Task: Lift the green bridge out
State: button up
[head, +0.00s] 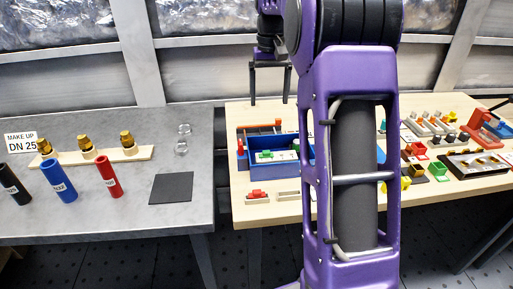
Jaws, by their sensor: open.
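A small green piece (264,155), which looks like the green bridge, sits on a pale strip inside the blue tray (241,162) on the wooden table. It is too small to make out its exact shape or how it is seated. My gripper (269,101) is open and empty, pointing down above the far side of the tray and apart from it. My purple arm hides the tray's right part and the middle of the table.
An orange-handled tool (262,126) lies at the tray's back. Red (257,194) and pale parts lie in front. Fittings, a green block (438,169) and a red stand (487,127) crowd the right. The grey table (185,215) at left holds coloured cylinders.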

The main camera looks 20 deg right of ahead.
jog(key=b, duration=0.3)
send_over(266, 151)
jog(key=f, duration=1.1)
jog(key=shift+s+d+f, duration=0.15)
jog(key=shift+d+f, duration=0.2)
jog(key=shift+f, duration=0.05)
jog(key=shift+a+f+b, duration=0.2)
jog(key=shift+f+b, duration=0.05)
jog(key=shift+f, duration=1.2)
jog(key=shift+a+f+b, duration=0.15)
jog(key=shift+f+b, duration=0.05)
jog(key=shift+f, duration=1.25)
jog(key=c, duration=1.4)
notch_tip(266, 151, up, 10)
jog(key=shift+r+p, duration=0.1)
jog(key=shift+p, duration=0.95)
jog(key=shift+c, duration=0.2)
